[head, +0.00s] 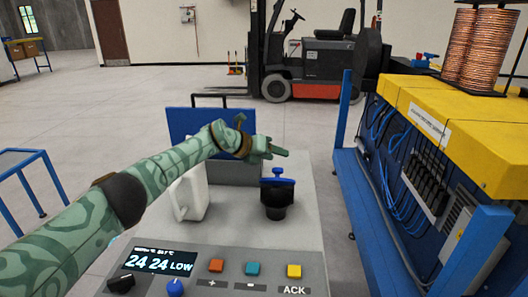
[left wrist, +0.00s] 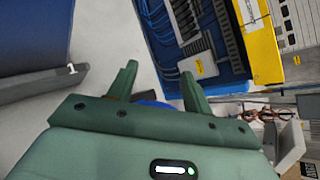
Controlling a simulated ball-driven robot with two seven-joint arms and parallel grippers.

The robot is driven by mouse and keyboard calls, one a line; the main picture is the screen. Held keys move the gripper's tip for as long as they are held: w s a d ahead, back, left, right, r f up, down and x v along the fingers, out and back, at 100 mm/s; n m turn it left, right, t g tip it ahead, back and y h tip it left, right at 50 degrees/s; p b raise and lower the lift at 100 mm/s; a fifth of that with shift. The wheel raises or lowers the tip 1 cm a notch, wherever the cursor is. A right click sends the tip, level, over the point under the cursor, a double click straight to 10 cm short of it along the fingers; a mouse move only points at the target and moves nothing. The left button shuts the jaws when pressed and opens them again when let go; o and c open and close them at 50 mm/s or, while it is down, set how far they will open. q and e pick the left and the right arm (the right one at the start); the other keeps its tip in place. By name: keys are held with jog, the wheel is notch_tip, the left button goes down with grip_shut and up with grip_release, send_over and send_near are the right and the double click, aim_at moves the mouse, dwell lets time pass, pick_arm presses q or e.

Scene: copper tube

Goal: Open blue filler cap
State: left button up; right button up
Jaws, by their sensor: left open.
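The blue filler cap (head: 278,182) sits on a black filler neck (head: 278,205) on the grey console top (head: 320,225). My left gripper (head: 276,153) appears just above the cap in the head view, fingers pointing right, apart from it as far as I can tell. In the left wrist view the left gripper (left wrist: 160,80) has its two green fingers spread with nothing held between them. A sliver of a blue thing, probably the cap (left wrist: 153,103), shows between the finger bases; the rest is hidden by the gripper body. My right gripper is in neither view.
A white jug (head: 190,198) stands left of the filler neck, partly behind my left arm. A blue panel (head: 188,122) rises behind. The console front has a display (head: 157,262) and buttons. A blue-and-yellow machine (head: 440,115) stands to the right.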

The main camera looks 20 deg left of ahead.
pick_arm(q)
jog(key=p+v, duration=0.5)
jog(key=v, duration=1.1)
jog(key=shift+p, duration=0.35)
jog(key=shift+s+r, duration=0.1)
